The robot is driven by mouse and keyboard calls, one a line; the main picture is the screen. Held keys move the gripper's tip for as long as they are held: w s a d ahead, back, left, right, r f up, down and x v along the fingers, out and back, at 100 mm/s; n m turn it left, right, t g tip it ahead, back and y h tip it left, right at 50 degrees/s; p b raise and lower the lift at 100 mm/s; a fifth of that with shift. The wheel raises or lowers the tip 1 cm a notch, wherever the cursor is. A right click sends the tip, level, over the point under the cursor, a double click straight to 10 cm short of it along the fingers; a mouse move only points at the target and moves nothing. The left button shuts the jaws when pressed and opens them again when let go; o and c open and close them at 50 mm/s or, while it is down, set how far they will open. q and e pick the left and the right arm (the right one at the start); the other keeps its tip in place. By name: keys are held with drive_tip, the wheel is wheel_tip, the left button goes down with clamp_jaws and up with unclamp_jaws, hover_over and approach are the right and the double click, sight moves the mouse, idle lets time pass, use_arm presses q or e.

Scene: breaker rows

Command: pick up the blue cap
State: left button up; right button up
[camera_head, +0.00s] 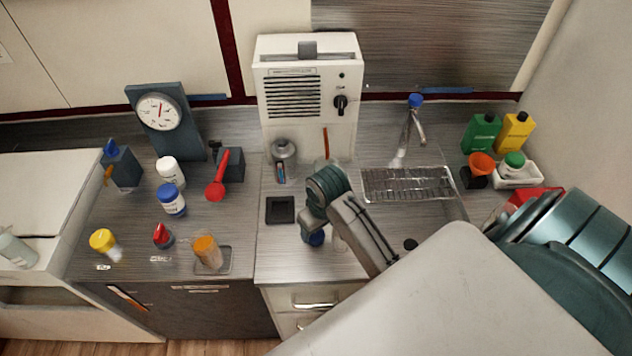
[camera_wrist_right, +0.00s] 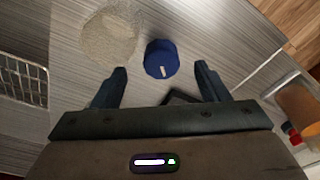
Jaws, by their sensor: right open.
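The blue cap (camera_wrist_right: 161,58) sits on the grey counter in the right wrist view, with a small pale mark on its side. In the head view it shows as a small blue shape (camera_head: 314,238) just below my right wrist, partly covered. My right gripper (camera_wrist_right: 161,68) is open, its two dark fingers spread to either side of the near part of the cap. No contact between fingers and cap can be made out. In the head view my right wrist hides the fingers. My left gripper is not in view.
A round, speckled, see-through thing (camera_wrist_right: 108,35) is close beside the cap. A dark square pad (camera_head: 280,210) lies to the left, and an orange-lidded jar (camera_head: 207,251) stands farther left. A wire rack (camera_head: 408,184) is to the right. The white machine (camera_head: 305,95) stands behind.

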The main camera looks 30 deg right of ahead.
sight(316, 234)
drive_tip(key=shift+w+f, duration=0.1)
drive_tip(key=shift+f, duration=0.2)
drive_tip(key=f+p, duration=0.1)
drive_tip(key=f, duration=0.1)
drive_tip(key=w+f+p, duration=0.1)
drive_tip(key=f, duration=0.1)
drive_tip(key=shift+w+a+f, duration=0.1)
drive_tip(key=shift+f, duration=0.4)
drive_tip(key=shift+c, duration=0.7)
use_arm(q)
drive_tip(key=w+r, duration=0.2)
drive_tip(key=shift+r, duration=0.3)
use_arm(e)
drive_tip(key=c, duration=0.9)
